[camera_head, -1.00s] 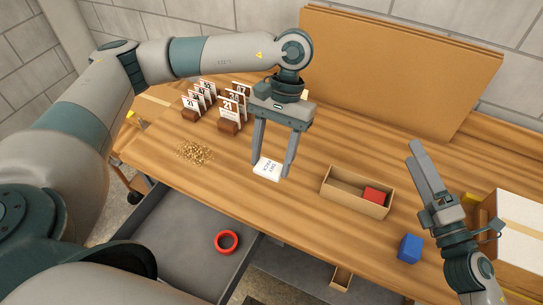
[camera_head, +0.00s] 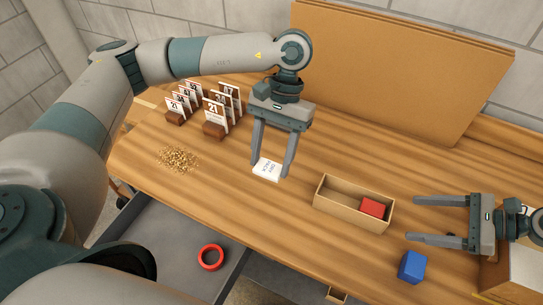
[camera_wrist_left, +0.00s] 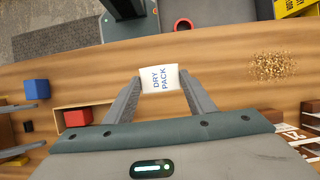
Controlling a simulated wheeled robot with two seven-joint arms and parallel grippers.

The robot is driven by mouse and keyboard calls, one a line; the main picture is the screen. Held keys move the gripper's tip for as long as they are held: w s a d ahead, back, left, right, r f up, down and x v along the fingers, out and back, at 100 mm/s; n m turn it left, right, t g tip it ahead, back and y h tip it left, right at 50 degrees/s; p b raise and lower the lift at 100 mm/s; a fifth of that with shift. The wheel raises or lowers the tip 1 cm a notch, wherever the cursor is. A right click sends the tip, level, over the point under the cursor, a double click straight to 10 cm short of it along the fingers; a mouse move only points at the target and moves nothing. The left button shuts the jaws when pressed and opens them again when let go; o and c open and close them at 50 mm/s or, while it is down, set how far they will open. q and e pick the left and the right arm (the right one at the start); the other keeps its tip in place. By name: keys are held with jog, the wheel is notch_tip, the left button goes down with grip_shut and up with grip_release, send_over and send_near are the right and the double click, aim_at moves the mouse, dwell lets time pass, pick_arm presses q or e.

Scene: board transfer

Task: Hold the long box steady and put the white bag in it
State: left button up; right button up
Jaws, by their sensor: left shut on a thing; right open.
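The white bag (camera_head: 267,169), printed "DRY PACK" in the left wrist view (camera_wrist_left: 159,78), is between the two fingers of my left gripper (camera_head: 271,174), which is shut on it. The long box (camera_head: 338,209) is an open tan tray on the table, to the right of the bag. A red block (camera_head: 372,207) lies in its right end; its left part is empty. My right gripper (camera_head: 412,219) is open and empty, its fingers pointing left toward the box's right end, apart from it.
A blue cube (camera_head: 412,267) stands on the table in front of my right gripper. Number cards in wooden holders (camera_head: 214,130) and a pile of small golden pieces (camera_head: 178,159) are at the left. A red ring (camera_head: 211,257) lies in the open grey drawer (camera_head: 170,245).

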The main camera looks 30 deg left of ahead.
aim_at(382, 215)
pick_arm(q)
jog(key=shift+r, duration=0.1)
pick_arm(e)
jog(key=shift+a, duration=0.1)
dwell(0.3)
pick_arm(q)
jog(key=shift+r+p, duration=0.25)
jog(key=shift+p, duration=0.05)
pick_arm(e)
jog(key=shift+a+f, duration=0.25)
jog(key=shift+a, duration=0.15)
pick_arm(q)
jog(key=shift+r+p, duration=0.8)
jog(key=shift+p, duration=0.05)
pick_arm(e)
jog(key=x, duration=0.4)
jog(key=shift+a+f, duration=0.1)
jog(key=shift+a, duration=0.25)
pick_arm(q)
jog(key=shift+f+b, duration=0.55)
pick_arm(e)
jog(key=shift+x, duration=1.1)
pick_arm(q)
jog(key=shift+f+b, duration=0.3)
pick_arm(e)
jog(key=shift+x, duration=0.95)
jog(key=shift+f, duration=0.15)
jog(key=c, duration=0.7)
